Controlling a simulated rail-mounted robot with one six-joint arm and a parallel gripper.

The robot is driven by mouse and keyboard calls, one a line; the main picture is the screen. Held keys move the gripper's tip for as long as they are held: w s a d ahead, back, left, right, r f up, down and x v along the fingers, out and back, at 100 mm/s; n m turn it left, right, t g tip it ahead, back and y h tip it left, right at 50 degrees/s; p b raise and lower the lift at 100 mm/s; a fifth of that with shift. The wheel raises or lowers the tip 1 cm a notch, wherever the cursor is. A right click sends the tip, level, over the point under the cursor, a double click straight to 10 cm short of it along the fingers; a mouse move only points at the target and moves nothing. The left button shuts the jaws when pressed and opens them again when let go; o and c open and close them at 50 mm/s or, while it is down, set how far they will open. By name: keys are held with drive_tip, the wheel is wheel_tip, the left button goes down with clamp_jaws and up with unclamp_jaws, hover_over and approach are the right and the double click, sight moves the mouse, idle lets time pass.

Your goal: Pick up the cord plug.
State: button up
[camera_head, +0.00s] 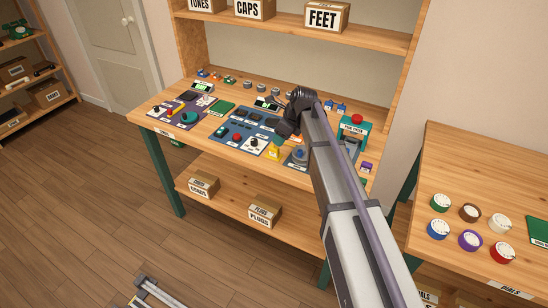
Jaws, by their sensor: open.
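My arm reaches over the workbench (160,110) from the lower right. My gripper (283,132) is dark and hangs low over the middle of the bench, above the right part of a blue panel with parts on it. It is open; the fingertips are small and partly hidden by the wrist. I cannot make out anything between the fingers. I cannot tell which of the small parts on the bench is the cord plug. A cardboard box marked PLUGS (265,214) stands on the lower shelf.
A box marked CORDS (202,186) stands left of the PLUGS box. A teal device with a red button (354,121) stands right of my arm. A yellow piece (274,150) sits near the front edge. Several dials lie on the right table (425,240). A shelf with boxes (285,28) rises behind.

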sight(274, 148)
drive_tip(key=b+x, duration=0.1)
drive_tip(key=x, duration=0.1)
drive_tip(key=shift+f, duration=0.4)
drive_tip(key=shift+w+a, duration=0.1)
drive_tip(key=b+x, duration=0.4)
drive_tip(key=x, duration=0.1)
drive_tip(key=shift+a+b, duration=0.1)
drive_tip(key=shift+b, duration=0.2)
drive_tip(key=shift+r, duration=0.2)
clamp_jaws()
